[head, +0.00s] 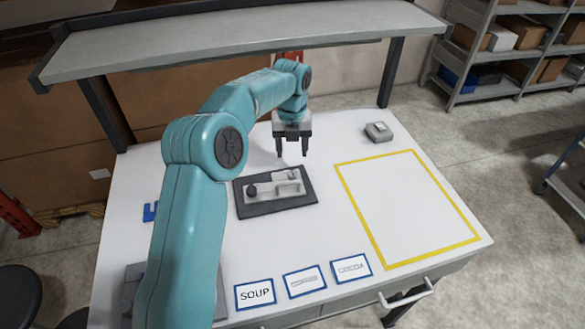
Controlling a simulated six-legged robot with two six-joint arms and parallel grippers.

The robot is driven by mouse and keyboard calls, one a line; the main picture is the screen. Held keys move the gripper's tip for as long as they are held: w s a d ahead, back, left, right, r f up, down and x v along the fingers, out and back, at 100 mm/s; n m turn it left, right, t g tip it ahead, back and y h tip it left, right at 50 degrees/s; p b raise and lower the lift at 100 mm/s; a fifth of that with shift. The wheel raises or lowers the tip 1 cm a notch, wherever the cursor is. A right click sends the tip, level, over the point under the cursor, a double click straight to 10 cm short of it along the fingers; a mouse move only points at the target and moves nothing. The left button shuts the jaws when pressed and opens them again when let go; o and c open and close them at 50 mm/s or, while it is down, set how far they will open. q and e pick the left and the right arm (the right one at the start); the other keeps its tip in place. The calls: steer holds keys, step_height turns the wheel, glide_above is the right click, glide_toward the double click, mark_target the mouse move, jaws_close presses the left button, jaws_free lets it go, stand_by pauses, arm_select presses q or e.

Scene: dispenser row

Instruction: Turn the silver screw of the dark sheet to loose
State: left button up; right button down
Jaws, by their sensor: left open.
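The dark sheet (278,206) lies flat on the white table, left of the middle. A pale grey fitting (272,188) with a dark round knob (252,192) at its left end is on the sheet. A small raised light part shows near the fitting's right end. I cannot tell which part is the silver screw or how it is turned. My left gripper (292,152) points down with its two dark fingers apart and empty. In the picture it is just beyond the far edge of the sheet, above the table. My right gripper is not in view.
A grey shelf (250,42) spans the table's back. A small grey device (378,132) stands at the back right. A yellow outline (362,222) marks an empty area. Cards, one reading SOUP (255,294), line the front. A blue item (150,211) is at left, partly hidden by my arm.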

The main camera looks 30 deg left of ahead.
mark_target(293, 173)
arm_select(q)
step_height(293, 173, down, 7)
steer(key=shift+w+p, duration=0.15)
steer(key=shift+p, duration=0.3)
steer(key=shift+f, duration=0.65)
steer(key=shift+w+a+f, duration=0.1)
steer(key=shift+f, duration=0.1)
steer(key=shift+r, duration=0.1)
steer(key=c, duration=0.3)
jaws_close()
